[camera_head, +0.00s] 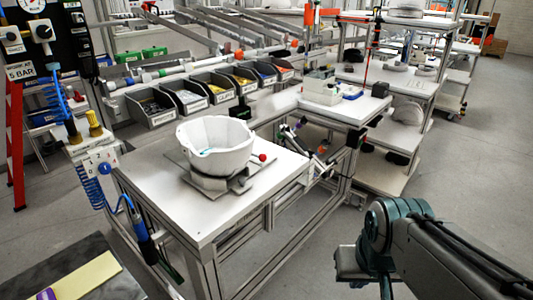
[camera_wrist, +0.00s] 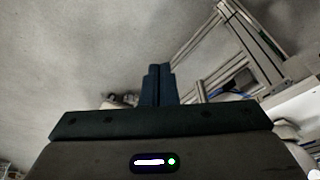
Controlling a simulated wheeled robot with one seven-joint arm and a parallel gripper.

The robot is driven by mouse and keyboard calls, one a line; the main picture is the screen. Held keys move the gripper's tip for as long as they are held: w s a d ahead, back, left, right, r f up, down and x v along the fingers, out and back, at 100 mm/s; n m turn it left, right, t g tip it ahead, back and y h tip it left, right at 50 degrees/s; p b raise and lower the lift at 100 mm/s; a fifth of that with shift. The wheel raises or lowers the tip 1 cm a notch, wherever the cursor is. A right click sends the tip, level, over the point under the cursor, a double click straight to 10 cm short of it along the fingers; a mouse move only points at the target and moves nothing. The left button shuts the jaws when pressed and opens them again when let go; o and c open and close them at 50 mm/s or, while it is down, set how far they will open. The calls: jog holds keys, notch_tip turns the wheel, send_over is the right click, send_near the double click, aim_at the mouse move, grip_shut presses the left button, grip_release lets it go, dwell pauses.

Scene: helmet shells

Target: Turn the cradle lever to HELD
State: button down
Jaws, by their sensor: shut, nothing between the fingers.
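The cradle (camera_head: 212,182) sits on the white workbench (camera_head: 158,198) in the head view, with a white helmet shell (camera_head: 214,150) resting open side up in it. The cradle lever shows as a red knob (camera_head: 262,157) at the right side of the cradle. Its HELD marking is too small to read. My gripper (camera_wrist: 158,72) shows in the wrist view with its dark fingers together and nothing between them. It is away from the cradle, and the wrist view shows floor and aluminium frame beyond it. In the head view my arm is at the lower right, clear of the bench.
Grey parts bins (camera_head: 212,88) line the back of the bench. A blue coiled hose (camera_head: 92,190) and a blue-handled tool (camera_head: 143,228) hang at its left edge. A shelf rack (camera_head: 395,95) stands at the back right. Open floor lies right of the bench.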

jog(key=w+a+n+t+b, duration=0.25)
jog(key=w+n+t, duration=0.4)
jog(key=w, duration=1.45)
jog(key=w+a+f+n+t+y+b, duration=0.1)
jog(key=w+a+n+t+y+b, duration=0.2)
jog(key=w+a+n+t+y, duration=0.2)
jog(key=shift+w+a+f+n+y, duration=0.35)
jog(key=shift+w+a+n+y, duration=1.45)
jog(key=shift+w+a+n, duration=2.3)
jog(key=shift+w+a+m, duration=0.2)
jog(key=shift+a+m, duration=0.15)
jog(key=shift+a, duration=0.1)
jog(key=p+x, duration=0.2)
jog(key=x, duration=0.8)
jog(key=shift+d, duration=0.1)
